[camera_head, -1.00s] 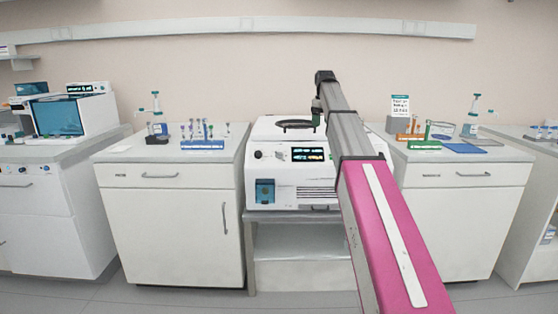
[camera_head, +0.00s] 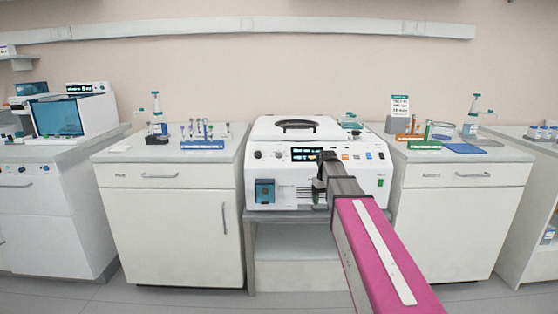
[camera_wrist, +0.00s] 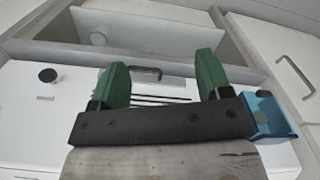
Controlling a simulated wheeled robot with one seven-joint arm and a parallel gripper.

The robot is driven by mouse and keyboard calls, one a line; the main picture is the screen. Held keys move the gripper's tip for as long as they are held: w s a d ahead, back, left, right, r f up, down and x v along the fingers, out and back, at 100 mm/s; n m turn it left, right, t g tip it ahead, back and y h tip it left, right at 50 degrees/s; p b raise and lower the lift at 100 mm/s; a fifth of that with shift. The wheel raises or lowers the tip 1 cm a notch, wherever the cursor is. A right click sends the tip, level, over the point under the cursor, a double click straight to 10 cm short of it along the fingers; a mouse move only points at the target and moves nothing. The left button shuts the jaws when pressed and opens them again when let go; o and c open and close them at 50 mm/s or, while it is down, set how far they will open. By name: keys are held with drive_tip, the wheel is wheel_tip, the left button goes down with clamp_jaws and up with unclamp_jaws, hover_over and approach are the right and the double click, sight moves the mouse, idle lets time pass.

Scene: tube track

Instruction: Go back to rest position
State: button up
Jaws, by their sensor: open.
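My gripper (camera_head: 318,192) hangs at the end of my arm, in front of the white centrifuge-like machine (camera_head: 270,180). In the wrist view the two green fingers of my gripper (camera_wrist: 162,78) stand wide apart with nothing between them. Beyond them are the machine's white front panel (camera_wrist: 40,115), a black knob and a blue box (camera_wrist: 266,113) on the right. In the head view my arm covers part of the machine's front and its display. The gap between the fingers and the panel cannot be told exactly.
The machine stands on a grey stand (camera_head: 295,216) with an open shelf. A left counter (camera_head: 115,155) carries a blue tube rack (camera_head: 202,145). A right counter (camera_head: 510,154) holds a green rack (camera_head: 424,145), an orange rack and a blue mat (camera_head: 463,148). The floor in front looks clear.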

drive_tip(key=s+f+m, duration=0.4)
drive_tip(key=s+f, duration=1.5)
drive_tip(key=s, duration=0.4)
drive_tip(key=shift+s, duration=0.2)
drive_tip(key=shift+f, duration=0.1)
